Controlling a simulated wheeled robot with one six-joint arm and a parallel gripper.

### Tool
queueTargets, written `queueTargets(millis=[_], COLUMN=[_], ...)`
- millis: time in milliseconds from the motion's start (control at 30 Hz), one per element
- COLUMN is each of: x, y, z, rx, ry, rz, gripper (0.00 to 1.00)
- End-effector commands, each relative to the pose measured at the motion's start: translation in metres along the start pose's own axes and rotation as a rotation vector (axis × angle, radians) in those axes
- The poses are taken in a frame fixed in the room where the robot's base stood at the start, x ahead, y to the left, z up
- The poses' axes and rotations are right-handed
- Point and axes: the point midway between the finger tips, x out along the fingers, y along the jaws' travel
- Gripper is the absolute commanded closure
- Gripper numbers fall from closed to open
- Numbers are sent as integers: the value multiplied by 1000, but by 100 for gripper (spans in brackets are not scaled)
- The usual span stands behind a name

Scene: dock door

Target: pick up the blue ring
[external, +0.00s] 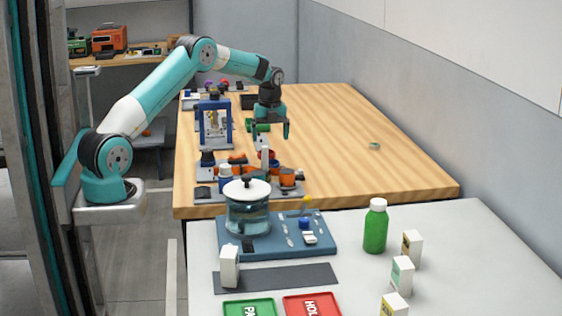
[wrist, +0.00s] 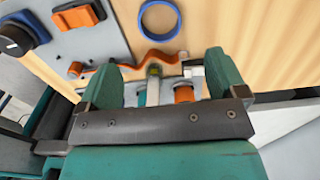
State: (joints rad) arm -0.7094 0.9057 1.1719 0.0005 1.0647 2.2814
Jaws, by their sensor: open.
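The blue ring (wrist: 160,18) lies flat on the bare wooden table top at the upper middle of the wrist view. It is beyond my gripper's fingertips and apart from them, with nothing inside it that I can see. My gripper (wrist: 163,62) is open, with its two teal fingers spread and nothing held between them. In the external view my gripper (external: 270,133) points down over the middle left of the wooden table. I cannot clearly make out the blue ring in the external view.
Beyond the fingers, a grey board (wrist: 88,50) holds an orange wavy part (wrist: 145,59) and a black-and-blue knob. In the external view a blue frame (external: 214,125) and orange parts crowd the table's left. A small round thing (external: 374,146) lies right, amid clear wood.

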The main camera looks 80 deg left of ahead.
Motion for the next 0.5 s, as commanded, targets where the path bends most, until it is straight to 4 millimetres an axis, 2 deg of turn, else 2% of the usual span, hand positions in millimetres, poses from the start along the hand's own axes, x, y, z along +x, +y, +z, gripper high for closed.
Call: queueTargets(millis=[100,367,500], x=[21,42,61], y=[0,0,0], z=[0,2,7], rx=[-1,-2,-2], ry=[2,1,2], rz=[3,1,2], gripper=[10,10,10])
